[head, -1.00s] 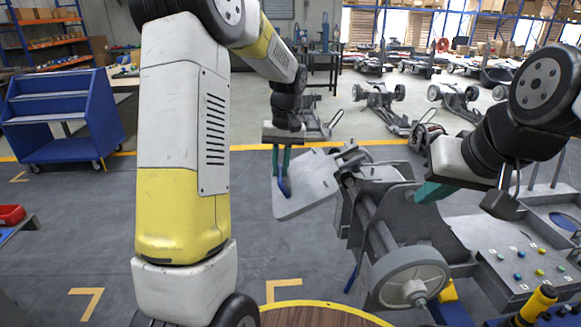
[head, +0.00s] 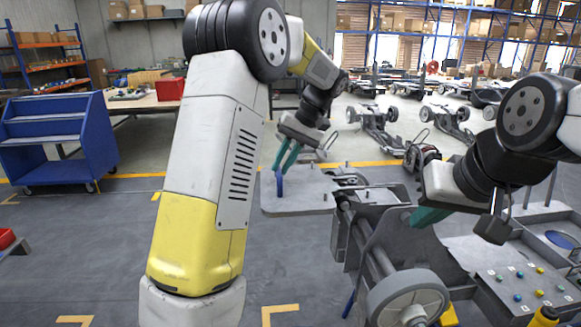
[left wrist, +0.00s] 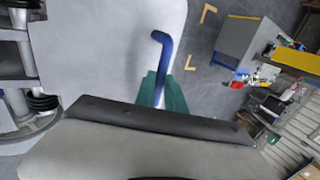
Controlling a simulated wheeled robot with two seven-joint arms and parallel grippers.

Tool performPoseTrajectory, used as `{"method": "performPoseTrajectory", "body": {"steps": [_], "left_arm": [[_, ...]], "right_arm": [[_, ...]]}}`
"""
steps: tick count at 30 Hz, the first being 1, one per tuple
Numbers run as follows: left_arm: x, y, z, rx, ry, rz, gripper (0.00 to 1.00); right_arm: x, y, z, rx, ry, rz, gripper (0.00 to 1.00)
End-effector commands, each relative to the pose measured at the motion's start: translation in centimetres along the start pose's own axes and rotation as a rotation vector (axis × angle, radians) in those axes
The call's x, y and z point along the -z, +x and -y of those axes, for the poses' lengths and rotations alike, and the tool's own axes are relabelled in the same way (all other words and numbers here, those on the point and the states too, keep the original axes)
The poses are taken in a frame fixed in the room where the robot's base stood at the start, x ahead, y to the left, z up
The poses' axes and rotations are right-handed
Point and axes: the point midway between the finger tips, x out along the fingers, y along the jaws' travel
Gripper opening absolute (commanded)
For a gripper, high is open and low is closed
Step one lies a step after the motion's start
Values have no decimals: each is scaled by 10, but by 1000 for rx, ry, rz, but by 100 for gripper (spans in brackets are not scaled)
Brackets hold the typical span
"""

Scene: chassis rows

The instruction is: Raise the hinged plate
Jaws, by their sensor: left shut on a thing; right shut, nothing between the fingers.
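The hinged plate (head: 310,203) is a light grey flat sheet at the left end of the grey chassis and sits roughly level. Its blue handle (head: 280,186) stands up near the plate's left edge. My left gripper (head: 283,165) is shut on the blue handle from above. In the left wrist view the green fingers (left wrist: 163,92) close around the blue handle (left wrist: 162,60), with the plate (left wrist: 100,50) beside it. My right gripper (head: 428,216) is shut and empty, over the chassis; whether it touches the frame I cannot tell.
The grey chassis (head: 385,245) with a wheel (head: 408,295) stands in the middle. A panel with coloured buttons (head: 520,285) is at the right. A blue cart (head: 55,135) stands at the far left. The floor left of the plate is clear.

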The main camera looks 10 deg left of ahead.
Motion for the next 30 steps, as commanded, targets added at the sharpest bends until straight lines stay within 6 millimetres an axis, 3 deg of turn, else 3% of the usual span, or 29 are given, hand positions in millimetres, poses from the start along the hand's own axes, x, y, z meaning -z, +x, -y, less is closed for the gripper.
{"method": "performPoseTrajectory", "body": {"steps": [9, 10, 13, 23, 30], "left_arm": [[0, -3, -5, -11, 6, -6, 0], [0, -3, -5, -11, 6, -6, 16], [0, -3, -5, -10, 6, -6, 36], [0, -3, -3, -6, 4, -3, 36], [0, -34, -3, -7, 5, -6, 36]], "right_arm": [[0, 0, 0, 0, 0, 0, 0], [0, 0, 0, 0, 0, 0, 0], [0, 0, 0, 0, 0, 0, 0], [0, 0, 0, 0, 0, 0, 0], [0, 0, 0, 0, 0, 0, 0]]}}
